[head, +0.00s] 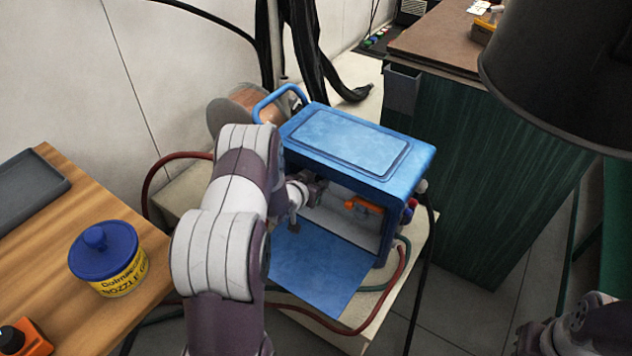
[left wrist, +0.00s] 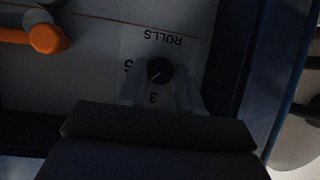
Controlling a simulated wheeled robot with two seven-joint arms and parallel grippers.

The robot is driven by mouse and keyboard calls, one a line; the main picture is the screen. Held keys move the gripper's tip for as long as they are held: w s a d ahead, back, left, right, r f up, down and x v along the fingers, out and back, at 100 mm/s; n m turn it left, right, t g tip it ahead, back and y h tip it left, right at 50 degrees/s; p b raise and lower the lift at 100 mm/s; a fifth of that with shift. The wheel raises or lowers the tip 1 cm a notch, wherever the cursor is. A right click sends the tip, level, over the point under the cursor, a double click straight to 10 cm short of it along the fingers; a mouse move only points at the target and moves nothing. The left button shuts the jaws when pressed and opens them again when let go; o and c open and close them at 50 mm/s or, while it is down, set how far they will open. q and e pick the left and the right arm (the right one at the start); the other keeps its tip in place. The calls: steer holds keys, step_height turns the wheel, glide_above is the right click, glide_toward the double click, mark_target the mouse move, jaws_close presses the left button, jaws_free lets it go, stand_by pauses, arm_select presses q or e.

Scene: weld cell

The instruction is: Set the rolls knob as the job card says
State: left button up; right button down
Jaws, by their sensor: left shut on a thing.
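The rolls knob (left wrist: 159,70) is a small black round knob on a pale panel, under an upside-down ROLLS label. A faint light mark on it seems to point to the lower left in the left wrist view. A 3 shows below it and another digit, hard to read, at its left. My left gripper (left wrist: 160,92) is shut on the knob, one finger on each side. In the head view my left gripper (head: 314,188) reaches into the open side of the blue welder (head: 350,142); the knob is hidden there. My right gripper (head: 548,336) shows partly at the lower right, jaws unclear.
An orange lever (head: 364,205) is inside the welder, and its blue door (head: 325,275) hangs open. Red and green hoses run around it. A wooden table (head: 60,235) with a blue-lidded tub (head: 110,262) stands left; a green-sided bench (head: 480,160) stands right.

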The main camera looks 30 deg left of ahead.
arm_select(q)
steer(key=o, duration=1)
steer(key=shift+o, duration=0.2)
steer(key=p+v, duration=0.4)
steer(key=v, duration=0.8)
steer(key=shift+s+p, duration=0.35)
steer(key=shift+p, duration=0.05)
